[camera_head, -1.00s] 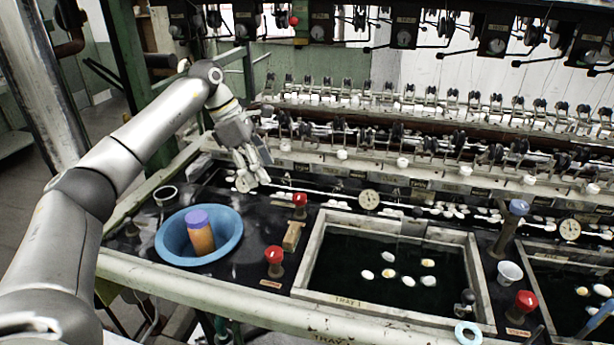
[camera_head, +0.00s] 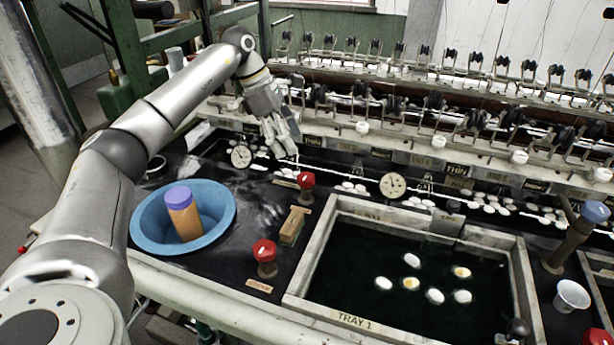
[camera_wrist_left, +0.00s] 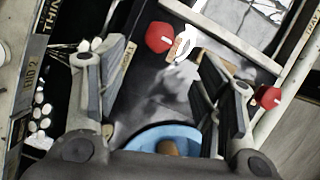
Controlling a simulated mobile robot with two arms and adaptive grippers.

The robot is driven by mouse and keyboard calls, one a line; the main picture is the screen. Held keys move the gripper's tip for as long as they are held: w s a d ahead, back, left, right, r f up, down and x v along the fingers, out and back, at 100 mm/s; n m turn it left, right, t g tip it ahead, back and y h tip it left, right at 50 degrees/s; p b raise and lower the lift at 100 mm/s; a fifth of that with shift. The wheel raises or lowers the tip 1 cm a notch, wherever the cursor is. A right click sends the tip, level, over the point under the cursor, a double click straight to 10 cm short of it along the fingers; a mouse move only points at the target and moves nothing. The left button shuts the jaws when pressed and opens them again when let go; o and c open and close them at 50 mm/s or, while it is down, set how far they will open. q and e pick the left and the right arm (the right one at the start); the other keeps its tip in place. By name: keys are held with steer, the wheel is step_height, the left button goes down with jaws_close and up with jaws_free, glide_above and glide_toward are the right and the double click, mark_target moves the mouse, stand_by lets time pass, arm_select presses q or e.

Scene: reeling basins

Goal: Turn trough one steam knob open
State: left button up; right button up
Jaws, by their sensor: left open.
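Two red knobs stand left of tray 1 (camera_head: 318,229). The front red knob (camera_head: 265,251) has a small label plate in front of it whose text looks like "STEAM" but is blurred. The back red knob (camera_head: 306,181) stands nearer the machine. In the left wrist view the back knob (camera_wrist_left: 160,38) shows at the top and the front knob (camera_wrist_left: 268,97) at the right, partly behind a finger. My left gripper (camera_head: 284,148) is open and empty, pointing down behind and left of the back knob, apart from both knobs. My right gripper is not in view.
A blue basin (camera_head: 147,232) holding an orange cylinder with a purple top (camera_head: 182,214) stands left of the knobs. A wooden block (camera_head: 294,225) lies between knobs and tray. Dial gauges (camera_head: 393,186) and reeling rows are behind. A white cup (camera_head: 571,296) is at right.

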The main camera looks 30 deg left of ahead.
mark_target(306, 176)
arm_select(q)
steer(key=p+x, duration=0.1)
steer(key=x, duration=0.9)
steer(key=shift+d+f, duration=0.2)
steer(key=shift+f, duration=0.15)
steer(key=shift+c, duration=0.3)
steer(key=c, duration=0.9)
